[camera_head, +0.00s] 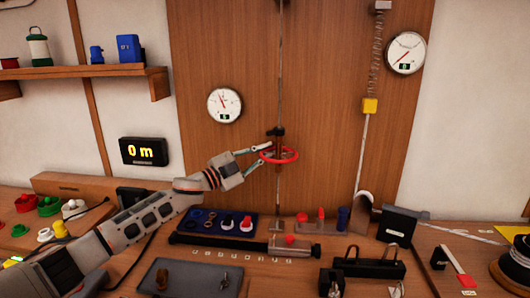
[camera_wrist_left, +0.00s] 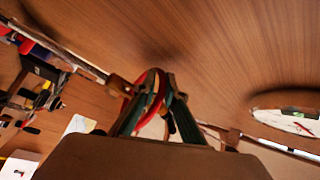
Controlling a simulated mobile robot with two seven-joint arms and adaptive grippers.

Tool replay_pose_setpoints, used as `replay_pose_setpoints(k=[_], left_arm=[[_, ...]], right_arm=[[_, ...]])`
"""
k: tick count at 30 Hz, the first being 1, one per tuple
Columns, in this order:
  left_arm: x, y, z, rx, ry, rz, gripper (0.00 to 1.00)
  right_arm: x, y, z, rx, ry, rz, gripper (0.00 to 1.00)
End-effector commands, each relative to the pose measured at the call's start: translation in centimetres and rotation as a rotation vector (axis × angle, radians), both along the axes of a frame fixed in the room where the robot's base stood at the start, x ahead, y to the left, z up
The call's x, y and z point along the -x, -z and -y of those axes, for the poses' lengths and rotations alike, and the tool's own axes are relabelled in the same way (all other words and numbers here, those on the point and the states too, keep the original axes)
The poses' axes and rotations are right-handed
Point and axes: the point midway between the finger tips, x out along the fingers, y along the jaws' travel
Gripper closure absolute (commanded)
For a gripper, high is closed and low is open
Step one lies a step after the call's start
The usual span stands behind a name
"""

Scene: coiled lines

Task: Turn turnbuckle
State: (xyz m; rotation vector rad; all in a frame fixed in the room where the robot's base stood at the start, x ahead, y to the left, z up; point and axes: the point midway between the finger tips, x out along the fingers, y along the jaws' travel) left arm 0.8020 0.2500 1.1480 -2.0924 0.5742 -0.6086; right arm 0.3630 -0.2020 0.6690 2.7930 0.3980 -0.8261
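The turnbuckle (camera_head: 279,131) is a small dark body on a thin vertical line in front of the wooden panel. A red ring-shaped handwheel (camera_head: 292,156) sits around it. My left gripper (camera_head: 266,153) reaches the wheel's left side from the lower left. In the left wrist view, the red wheel (camera_wrist_left: 159,92) shows nearly edge-on between the two dark green fingers of my left gripper (camera_wrist_left: 155,88). I cannot tell whether the fingers press on the rim. My right gripper is in neither view.
A round gauge (camera_head: 225,105) hangs left of the line, and another (camera_head: 406,53) at the upper right beside a spring with a yellow block (camera_head: 370,106). A display (camera_head: 144,151) reads "0 m". The bench below holds a blue tray (camera_head: 205,220), a grey tray (camera_head: 190,278) and several tools.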

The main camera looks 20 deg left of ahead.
Motion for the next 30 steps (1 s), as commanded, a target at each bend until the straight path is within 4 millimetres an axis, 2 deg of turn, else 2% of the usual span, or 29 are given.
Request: replay_pose_setpoints(k=[8,21,30], left_arm=[[-0.4,-0.1,0.1,0.003,0.053,0.002,1.0],[-1.3,0.0,0.5,0.006,0.261,0.001,1.0],[-1.2,-0.3,0.5,0.005,0.283,0.001,1.0]], right_arm=[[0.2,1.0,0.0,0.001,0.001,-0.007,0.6],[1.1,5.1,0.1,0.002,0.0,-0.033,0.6],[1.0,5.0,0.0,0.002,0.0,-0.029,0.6]])
